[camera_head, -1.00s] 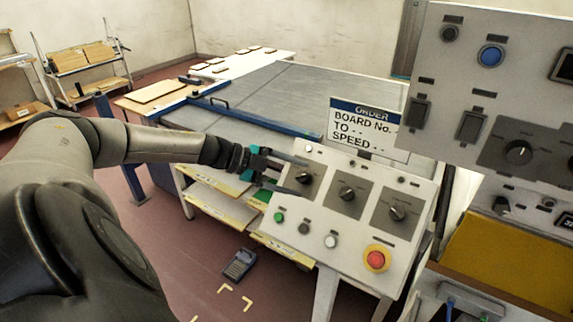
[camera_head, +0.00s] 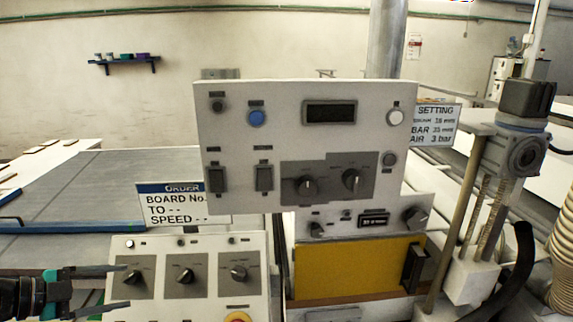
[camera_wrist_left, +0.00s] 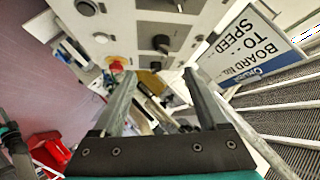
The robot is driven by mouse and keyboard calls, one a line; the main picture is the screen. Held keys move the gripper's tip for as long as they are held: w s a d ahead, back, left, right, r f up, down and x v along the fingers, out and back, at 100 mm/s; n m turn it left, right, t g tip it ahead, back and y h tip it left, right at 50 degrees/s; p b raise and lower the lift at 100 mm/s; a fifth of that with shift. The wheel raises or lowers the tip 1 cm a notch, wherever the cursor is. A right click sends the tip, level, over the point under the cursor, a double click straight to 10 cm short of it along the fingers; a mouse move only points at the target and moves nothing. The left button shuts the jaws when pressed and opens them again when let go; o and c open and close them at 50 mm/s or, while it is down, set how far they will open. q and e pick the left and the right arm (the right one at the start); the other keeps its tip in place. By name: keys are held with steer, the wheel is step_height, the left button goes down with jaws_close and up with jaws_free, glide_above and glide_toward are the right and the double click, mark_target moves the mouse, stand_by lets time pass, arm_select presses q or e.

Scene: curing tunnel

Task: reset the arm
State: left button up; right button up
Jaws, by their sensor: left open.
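My left gripper (camera_head: 118,290) comes in at the lower left of the head view. It is open, with its two fingers apart and nothing between them. It is in front of the left part of the lower control panel (camera_head: 210,300), which carries several dark knobs. In the left wrist view the open fingers (camera_wrist_left: 160,90) point towards a panel with knobs and a red button (camera_wrist_left: 117,66). I cannot tell whether a fingertip touches the panel.
An upright panel (camera_head: 225,130) with a blue button and a display stands in the middle. An order sign (camera_head: 180,208) stands to its left, beside the grey conveyor bed (camera_head: 110,180). A yellow panel (camera_head: 350,270) is below. A motor on a post (camera_head: 525,100) stands at the right.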

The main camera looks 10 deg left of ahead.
arm_select(q)
steer(key=s+d+f+n+t+y, duration=0.1)
steer(key=d+f+n+y, duration=0.15)
steer(key=d+f, duration=0.55)
steer(key=d+f+n+y, duration=0.1)
steer(key=d+f+n, duration=0.3)
steer(key=d, duration=0.8)
steer(key=s+d+n+g+y, duration=0.2)
steer(key=s+n+g, duration=0.2)
steer(key=s, duration=0.6)
steer(key=s+d+n+g+y, duration=0.25)
steer(key=s+n+g, duration=0.2)
steer(key=s, duration=0.55)
step_height(320, 180, down, 29)
steer(key=s+b, duration=0.1)
steer(key=b, duration=0.7)
steer(key=s+a+f+g+b, duration=0.1)
steer(key=s+f+b, duration=0.3)
steer(key=s+f, duration=0.4)
steer(key=s+a+f+g+b, duration=0.1)
steer(key=s+f+b, duration=0.2)
steer(key=s+f, duration=0.5)
step_height(320, 180, down, 7)
steer(key=shift+s+a+r+m+b, duration=0.1)
steer(key=shift+s+a+m+b, duration=0.05)
steer(key=shift+a+m+b, duration=0.2)
